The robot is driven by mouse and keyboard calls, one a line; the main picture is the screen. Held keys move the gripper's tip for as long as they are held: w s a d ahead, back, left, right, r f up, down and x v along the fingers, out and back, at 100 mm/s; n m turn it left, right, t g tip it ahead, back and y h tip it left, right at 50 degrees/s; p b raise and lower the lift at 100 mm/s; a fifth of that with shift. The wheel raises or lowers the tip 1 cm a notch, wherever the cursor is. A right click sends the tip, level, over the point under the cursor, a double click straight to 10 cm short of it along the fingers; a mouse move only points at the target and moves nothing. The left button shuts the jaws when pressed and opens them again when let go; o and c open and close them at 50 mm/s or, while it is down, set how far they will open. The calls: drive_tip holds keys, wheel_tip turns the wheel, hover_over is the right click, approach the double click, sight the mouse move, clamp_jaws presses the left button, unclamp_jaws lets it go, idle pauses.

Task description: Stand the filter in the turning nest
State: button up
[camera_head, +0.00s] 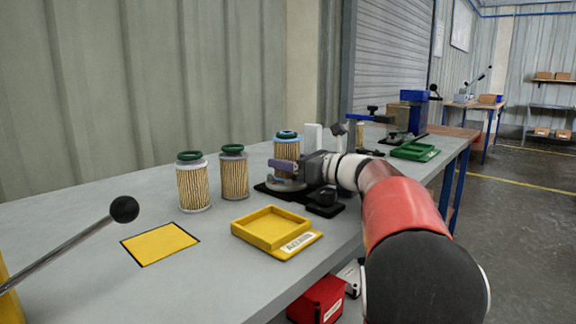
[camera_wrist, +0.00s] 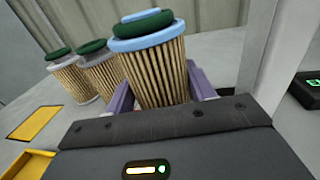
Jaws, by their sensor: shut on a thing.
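The filter (camera_head: 287,150), with pleated tan sides, a light blue end cap and a green ring on top, is upright between the purple fingers of my gripper (camera_head: 284,167). In the wrist view the filter (camera_wrist: 155,75) fills the space between the fingers of my gripper (camera_wrist: 160,98), which is shut on it. The turning nest (camera_head: 284,185), a grey round seat on a black base, is directly beneath the filter. The fingers hide the filter's lower part, so I cannot tell whether it rests in the seat.
Two other filters with green rings, one nearer (camera_head: 193,184) and one beside it (camera_head: 234,173), stand left of the nest. A yellow tray (camera_head: 246,236) and a yellow mat (camera_head: 159,243) lie in front.

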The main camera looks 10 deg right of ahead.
drive_tip(key=shift+f, duration=0.15)
drive_tip(key=o, duration=1.1)
drive_tip(key=v, duration=1.2)
